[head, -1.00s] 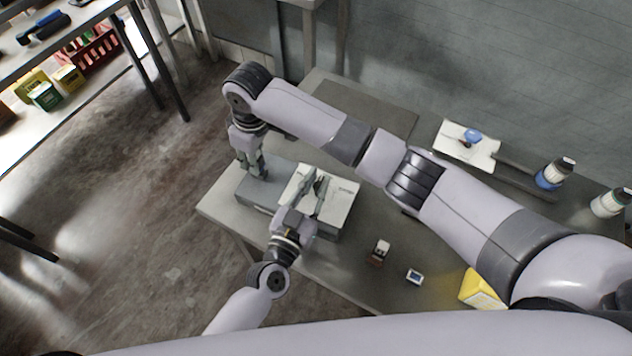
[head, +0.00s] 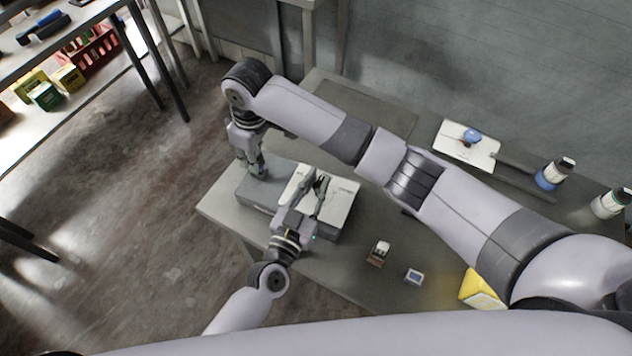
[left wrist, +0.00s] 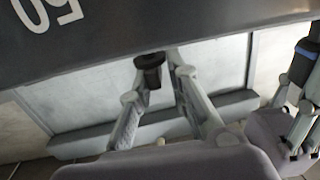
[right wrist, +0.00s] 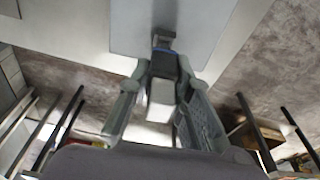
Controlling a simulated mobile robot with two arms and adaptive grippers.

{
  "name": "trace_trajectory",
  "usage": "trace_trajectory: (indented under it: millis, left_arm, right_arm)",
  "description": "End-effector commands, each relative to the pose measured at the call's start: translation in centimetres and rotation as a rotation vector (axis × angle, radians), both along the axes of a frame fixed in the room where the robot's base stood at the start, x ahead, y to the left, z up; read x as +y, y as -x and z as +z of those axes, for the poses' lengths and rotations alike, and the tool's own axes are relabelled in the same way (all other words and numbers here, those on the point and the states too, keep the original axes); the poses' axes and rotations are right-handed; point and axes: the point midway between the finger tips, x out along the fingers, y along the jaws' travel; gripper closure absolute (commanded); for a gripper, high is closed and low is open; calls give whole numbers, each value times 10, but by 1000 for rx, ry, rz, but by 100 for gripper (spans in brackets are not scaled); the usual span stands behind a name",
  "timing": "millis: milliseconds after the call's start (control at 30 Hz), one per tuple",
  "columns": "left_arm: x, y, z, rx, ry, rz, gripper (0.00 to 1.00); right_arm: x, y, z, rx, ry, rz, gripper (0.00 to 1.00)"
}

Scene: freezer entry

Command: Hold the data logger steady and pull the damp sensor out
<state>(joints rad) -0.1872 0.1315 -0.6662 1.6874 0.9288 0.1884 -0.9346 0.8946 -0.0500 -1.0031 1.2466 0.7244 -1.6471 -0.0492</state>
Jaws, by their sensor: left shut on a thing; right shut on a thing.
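A low box, which I take for the data logger, lies on the table with a grey part (head: 262,192) and a white-topped part (head: 344,190). My left gripper (head: 319,181) is over the white part. In the left wrist view its fingertips (left wrist: 155,70) are shut on a small black knob-like piece. My right gripper (head: 253,170) points down at the grey part.
A small brown-and-white item (head: 379,252), a small device with a screen (head: 414,277) and a yellow block (head: 481,290) lie on the table. My right arm spans the table.

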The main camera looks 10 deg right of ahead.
Motion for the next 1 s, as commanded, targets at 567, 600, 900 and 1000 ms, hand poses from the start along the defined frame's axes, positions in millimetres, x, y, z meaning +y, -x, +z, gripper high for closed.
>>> trace_trajectory:
  millis: [567,600,900,1000]
  left_arm:
    - [-1,2,-3,8,2,-4,100]
    - [-1,2,-3,8,2,-4,100]
    - [-1,2,-3,8,2,-4,100]
    - [-1,2,-3,8,2,-4,100]
  right_arm:
    - [0,0,29,-1,-2,0,100]
    - [1,0,31,-1,-2,0,100]
    - [0,-1,46,-2,-2,0,100]
    - [0,-1,51,-2,-1,0,100]
